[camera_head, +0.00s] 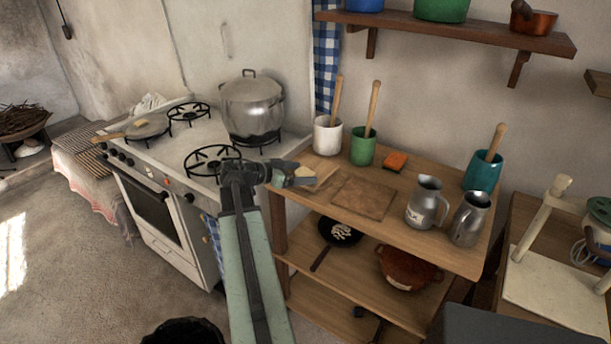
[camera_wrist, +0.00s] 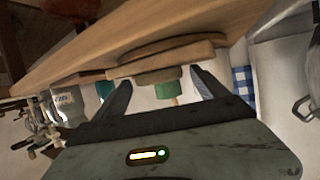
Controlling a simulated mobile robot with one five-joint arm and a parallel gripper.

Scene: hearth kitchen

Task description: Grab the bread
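A small pale piece that looks like the bread (camera_head: 305,172) lies at the left end of the wooden counter, on or beside a light board (camera_head: 322,182). My gripper (camera_head: 298,178) is at that end of the counter, close to the pale piece and partly covering it. In the wrist view the picture is turned over, and the two fingers of my gripper (camera_wrist: 163,92) stand wide apart. Flat brown, rounded shapes (camera_wrist: 165,57) show ahead along the counter edge; I cannot tell which is bread and which is board. Nothing shows held between the fingers.
A darker board (camera_head: 363,198) lies on the counter. White (camera_head: 327,136) and green (camera_head: 363,147) utensil pots stand behind, with an orange block (camera_head: 396,161) and metal jugs (camera_head: 426,203) to the right. The stove with a large pot (camera_head: 252,105) is at left.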

